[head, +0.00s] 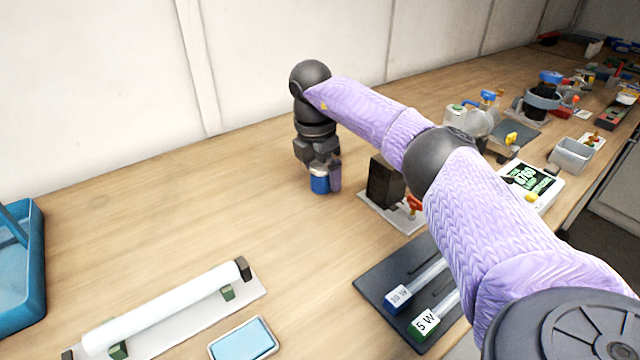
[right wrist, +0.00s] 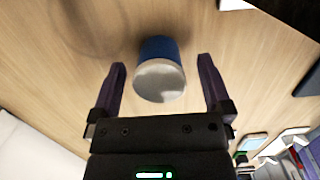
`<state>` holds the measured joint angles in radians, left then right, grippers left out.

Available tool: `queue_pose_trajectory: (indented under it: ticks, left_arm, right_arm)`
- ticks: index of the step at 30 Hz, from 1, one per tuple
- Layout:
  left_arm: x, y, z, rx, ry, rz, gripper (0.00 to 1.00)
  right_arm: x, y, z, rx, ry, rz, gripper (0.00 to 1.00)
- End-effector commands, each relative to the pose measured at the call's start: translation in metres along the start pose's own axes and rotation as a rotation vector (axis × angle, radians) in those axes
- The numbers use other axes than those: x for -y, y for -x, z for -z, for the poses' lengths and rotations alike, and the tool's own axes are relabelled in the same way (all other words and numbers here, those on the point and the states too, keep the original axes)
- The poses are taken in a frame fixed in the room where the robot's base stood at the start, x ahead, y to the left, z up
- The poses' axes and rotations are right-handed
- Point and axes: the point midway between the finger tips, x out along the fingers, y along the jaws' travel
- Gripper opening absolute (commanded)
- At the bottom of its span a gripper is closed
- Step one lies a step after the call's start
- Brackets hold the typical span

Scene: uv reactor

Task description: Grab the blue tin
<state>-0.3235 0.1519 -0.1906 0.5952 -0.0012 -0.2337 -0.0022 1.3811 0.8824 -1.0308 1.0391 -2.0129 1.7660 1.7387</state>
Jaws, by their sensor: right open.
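The blue tin (head: 319,181) stands upright on the wooden bench below my right gripper (head: 325,172). It has a pale silvery lid and blue sides. In the right wrist view the tin (right wrist: 160,70) sits between the two purple fingers, near their tips, with a gap on each side. My right gripper (right wrist: 160,80) is open and points down over the tin. In the head view one finger stands just right of the tin, and the gripper hides the tin's top. My left gripper is not in view.
A black block on a white plate (head: 385,183) stands close to the right of the tin. A dark tray (head: 375,283) with tubes labelled 10 W and 5 W lies nearer. A white tube on a stand (head: 165,305) and a blue bin (head: 22,265) are left. Bench left of the tin is clear.

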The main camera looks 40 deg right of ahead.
Motion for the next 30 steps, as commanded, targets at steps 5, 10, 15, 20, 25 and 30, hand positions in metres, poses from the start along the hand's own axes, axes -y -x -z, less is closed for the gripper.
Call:
queue_pose_trajectory:
  ticks: [5, 10, 15, 20, 25, 30]
  left_arm:
    - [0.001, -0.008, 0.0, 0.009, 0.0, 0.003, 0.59]
    - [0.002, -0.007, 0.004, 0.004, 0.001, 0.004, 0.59]
    - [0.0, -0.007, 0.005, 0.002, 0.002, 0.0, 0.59]
    - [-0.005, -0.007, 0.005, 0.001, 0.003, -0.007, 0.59]
    - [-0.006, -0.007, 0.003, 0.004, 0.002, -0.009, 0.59]
    - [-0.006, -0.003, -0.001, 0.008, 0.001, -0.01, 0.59]
  right_arm:
    - [0.0, -0.018, 0.0, 0.0, -0.001, 0.0, 1.0]
    - [0.0, -0.016, 0.0, 0.0, 0.0, 0.0, 0.85]
    - [0.0, -0.016, 0.0, 0.0, 0.0, 0.0, 0.49]
    - [0.0, -0.016, 0.0, 0.0, 0.0, 0.0, 0.15]
    - [0.0, -0.016, 0.0, -0.001, 0.0, 0.0, 0.0]
    - [0.0, -0.007, -0.001, -0.001, 0.0, -0.003, 0.0]
